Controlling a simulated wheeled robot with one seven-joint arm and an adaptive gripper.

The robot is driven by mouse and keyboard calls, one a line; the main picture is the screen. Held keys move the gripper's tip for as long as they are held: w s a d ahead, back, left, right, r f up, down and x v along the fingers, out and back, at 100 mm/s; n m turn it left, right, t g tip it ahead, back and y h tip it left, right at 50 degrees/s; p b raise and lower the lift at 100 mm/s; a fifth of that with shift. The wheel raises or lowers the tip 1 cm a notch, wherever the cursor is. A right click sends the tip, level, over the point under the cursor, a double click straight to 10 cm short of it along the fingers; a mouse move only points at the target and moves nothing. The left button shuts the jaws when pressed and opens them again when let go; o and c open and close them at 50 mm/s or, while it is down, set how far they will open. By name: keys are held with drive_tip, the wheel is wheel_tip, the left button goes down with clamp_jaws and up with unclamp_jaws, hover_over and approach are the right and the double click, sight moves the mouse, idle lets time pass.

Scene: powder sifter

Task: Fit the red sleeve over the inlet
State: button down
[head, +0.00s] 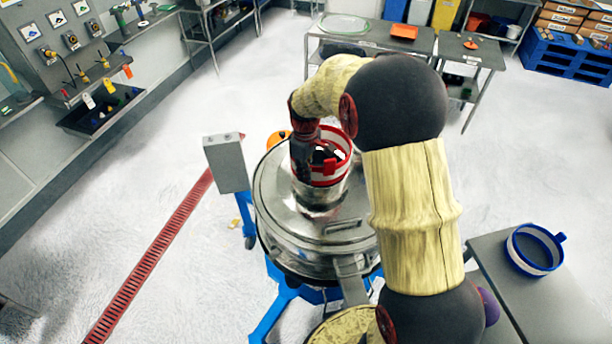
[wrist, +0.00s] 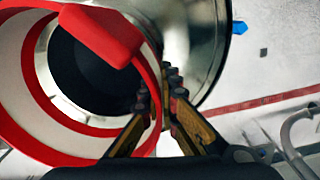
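The red sleeve (head: 333,177), a white ring with red bands and a red tab, is at the top of the sifter's steel inlet (head: 318,198). In the wrist view the sleeve (wrist: 20,85) fills the left, and the inlet's dark opening (wrist: 85,75) shows through it, off centre. I cannot tell whether the sleeve rests on the inlet or hangs just above it. My gripper (wrist: 160,85) is shut on the sleeve's wall, one finger inside and one outside. In the head view my arm partly hides the sleeve and inlet.
The round steel sifter lid (head: 280,225) is below, on a blue frame (head: 268,320). A grey box (head: 226,163) stands to its left. A blue-banded sleeve (head: 535,250) sits on a side table (head: 490,265) at right. Open floor lies around the sifter.

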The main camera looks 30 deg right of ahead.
drive_tip(key=shift+d+f, duration=0.1)
drive_tip(key=shift+f, duration=0.25)
drive_tip(key=shift+f+b, duration=0.35)
drive_tip(key=shift+f, duration=0.15)
drive_tip(key=shift+f, duration=0.15)
drive_tip(key=c, duration=2)
unclamp_jaws()
drive_tip(key=shift+c, duration=0.2)
